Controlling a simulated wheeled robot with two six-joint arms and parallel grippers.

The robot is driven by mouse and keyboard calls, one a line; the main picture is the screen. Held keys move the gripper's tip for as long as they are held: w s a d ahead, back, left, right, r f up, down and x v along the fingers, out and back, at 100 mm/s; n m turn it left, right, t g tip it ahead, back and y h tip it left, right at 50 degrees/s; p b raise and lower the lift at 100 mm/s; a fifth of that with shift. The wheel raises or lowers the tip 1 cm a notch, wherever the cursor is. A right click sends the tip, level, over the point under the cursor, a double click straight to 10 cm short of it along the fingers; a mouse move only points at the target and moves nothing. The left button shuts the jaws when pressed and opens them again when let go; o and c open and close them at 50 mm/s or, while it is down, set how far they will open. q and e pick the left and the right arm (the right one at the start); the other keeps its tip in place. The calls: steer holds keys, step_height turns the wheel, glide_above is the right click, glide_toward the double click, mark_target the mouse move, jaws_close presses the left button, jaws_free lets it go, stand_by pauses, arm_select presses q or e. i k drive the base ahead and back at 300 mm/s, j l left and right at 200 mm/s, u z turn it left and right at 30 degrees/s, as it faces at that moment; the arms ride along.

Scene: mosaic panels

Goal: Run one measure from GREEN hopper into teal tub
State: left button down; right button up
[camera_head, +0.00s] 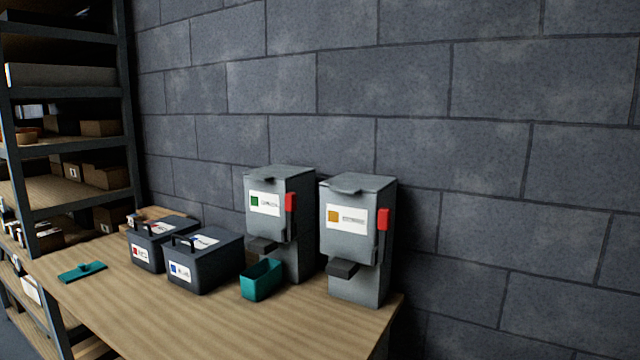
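The hopper with the green square label (282,222) is a grey box on the table against the wall. It has a red lever (290,202) on its right side and a dark spout (262,245) low on its front. The teal tub (261,280) stands upright on the table in front of this hopper, slightly below its spout. I cannot tell whether it is exactly under the spout, and its contents are not clear. Neither of my grippers is in view.
A second grey hopper (357,238) with an orange label and red lever stands to the right. Two dark boxes with handles, one red-labelled (147,252) and one blue-labelled (205,262), stand left. A teal lid (82,272) lies further left. The table's front (210,325) is clear.

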mark_target(291, 198)
steer(key=i+l, duration=0.15)
steer(key=l, duration=0.15)
steer(key=i+l+u, duration=0.15)
steer(key=l, duration=0.2)
steer(key=i+l, duration=0.1)
steer(key=l, duration=0.25)
steer(key=i+l+u, duration=0.1)
steer(key=l, duration=0.2)
steer(key=i+l, duration=0.15)
steer(key=l, duration=0.2)
steer(key=u, duration=0.05)
